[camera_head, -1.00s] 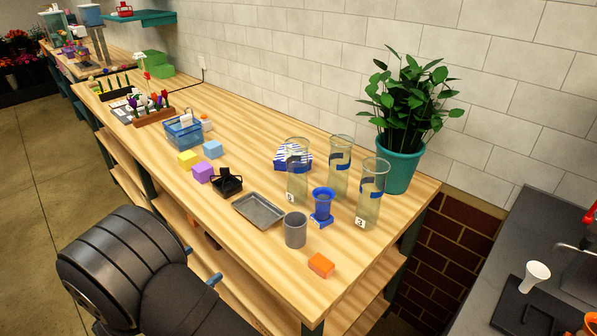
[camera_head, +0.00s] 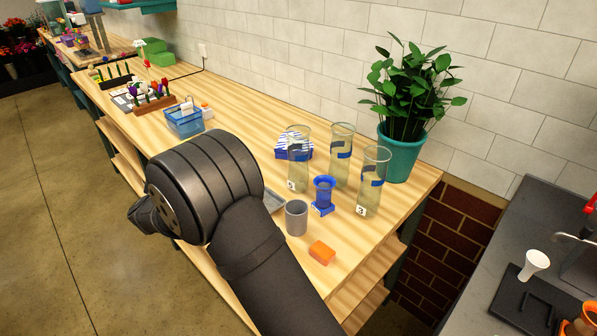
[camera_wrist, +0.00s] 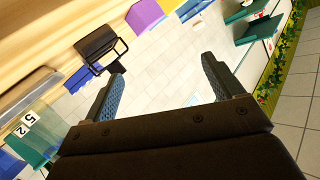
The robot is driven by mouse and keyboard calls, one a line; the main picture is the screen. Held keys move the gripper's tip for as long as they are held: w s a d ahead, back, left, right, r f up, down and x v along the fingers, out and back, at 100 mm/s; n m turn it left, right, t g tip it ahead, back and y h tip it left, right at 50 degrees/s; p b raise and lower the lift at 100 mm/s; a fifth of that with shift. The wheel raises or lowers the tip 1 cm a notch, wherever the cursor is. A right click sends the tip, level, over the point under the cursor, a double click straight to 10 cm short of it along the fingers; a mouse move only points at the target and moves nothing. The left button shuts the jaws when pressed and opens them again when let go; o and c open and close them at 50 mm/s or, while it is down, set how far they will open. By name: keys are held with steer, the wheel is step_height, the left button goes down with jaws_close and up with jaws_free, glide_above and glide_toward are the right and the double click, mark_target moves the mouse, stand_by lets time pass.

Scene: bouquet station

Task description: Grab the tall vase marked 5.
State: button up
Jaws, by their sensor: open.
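Three tall clear glass vases with blue bands stand at the bench's right end in the head view: a front-left one (camera_head: 298,160), a back one (camera_head: 341,155) and a right one (camera_head: 372,182). The right one's tag reads like 3. The front-left one's tag is too small to read surely, and the back one shows no tag. In the wrist view, a tag (camera_wrist: 25,124) with what looks like 5 and 2 shows at the left edge. My gripper (camera_wrist: 163,78) is open and empty, with the tag off to its left. The head view does not show my fingers.
In the wrist view, a black holder (camera_wrist: 97,45) and a purple block (camera_wrist: 145,15) lie beyond my fingers.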

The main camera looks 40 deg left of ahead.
steer(key=w+a+r+n+g+y, duration=0.25)
steer(key=w+r+n+g, duration=0.65)
steer(key=r, duration=0.5)
steer(key=w+d+r+h, duration=0.45)
steer(key=w+d, duration=0.45)
steer(key=d, duration=0.4)
steer(key=w+d+r+h, duration=0.4)
steer(key=w+d+h, duration=0.2)
steer(key=w+d, duration=0.5)
glide_above(299, 161)
steer(key=w+a, duration=0.1)
steer(key=shift+n, duration=0.3)
steer(key=f, duration=1.2)
steer(key=shift+a, duration=0.2)
steer(key=shift+w+x, duration=0.2)
steer(key=shift+x, duration=1.1)
steer(key=shift+w+x, duration=0.2)
steer(key=shift+x, duration=1.1)
steer(key=shift+r, duration=0.2)
jaws_close()
